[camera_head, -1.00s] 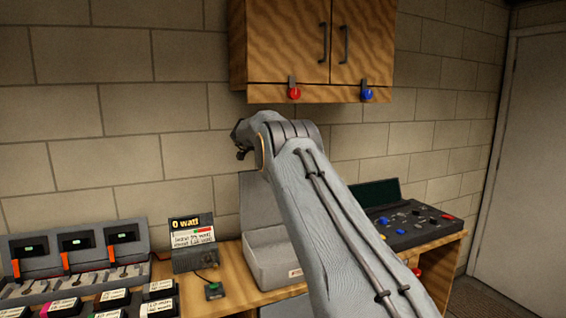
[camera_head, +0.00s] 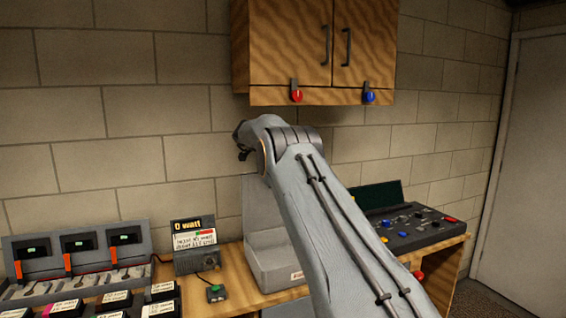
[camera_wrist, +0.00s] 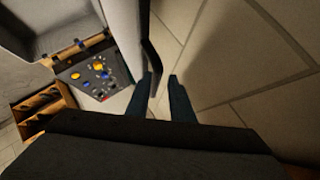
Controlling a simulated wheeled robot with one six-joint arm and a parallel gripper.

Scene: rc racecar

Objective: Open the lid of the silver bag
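The silver bag, a light grey case (camera_head: 275,268), stands on the wooden bench, partly hidden behind my arm. Its lid (camera_head: 252,205) is raised upright at the back, near the brick wall. In the wrist view the case's grey tray (camera_wrist: 45,35) is at the upper left and the pale lid (camera_wrist: 122,30) is seen nearly edge-on. My gripper (camera_wrist: 160,97) is open, with a gap between its dark fingers. A dark strip on the lid's wall side reaches down between the fingertips; I cannot tell whether they touch it. The head view hides the fingers.
A wooden cabinet (camera_head: 320,45) hangs above my arm. A black control panel (camera_head: 410,225) is right of the case. A watt display (camera_head: 195,245) and a charger rack (camera_head: 75,260) are to the left. The brick wall is close behind the lid.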

